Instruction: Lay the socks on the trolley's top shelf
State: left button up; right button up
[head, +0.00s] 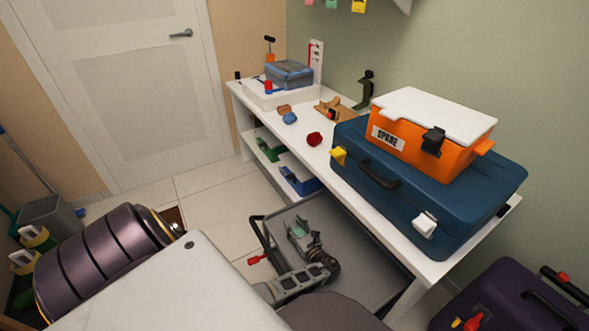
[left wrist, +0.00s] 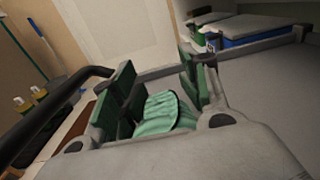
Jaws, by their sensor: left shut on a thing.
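The socks show as a pale green, ribbed bundle (left wrist: 165,112) between the dark green finger pads of my left gripper (left wrist: 160,98) in the left wrist view. The left gripper is shut on them. In the head view my left gripper (head: 302,233) is over the trolley's grey top shelf (head: 350,238), with a little green of the socks (head: 297,229) showing. I cannot tell whether the socks touch the shelf. The fingers hide part of the bundle. My right gripper is not in view.
The trolley's black handle (head: 262,238) is left of the gripper. A white workbench (head: 292,133) stands behind, carrying a blue case (head: 450,203) with an orange box (head: 425,143) on it. The shelf has bare room right of the gripper. A purple case (head: 500,302) is lower right.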

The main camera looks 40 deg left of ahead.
pick_arm(q)
jog(key=shift+f, duration=0.15)
jog(key=o, duration=1)
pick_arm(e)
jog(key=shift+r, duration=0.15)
pick_arm(q)
jog(key=shift+o, duration=0.2)
jog(key=shift+r, duration=0.2)
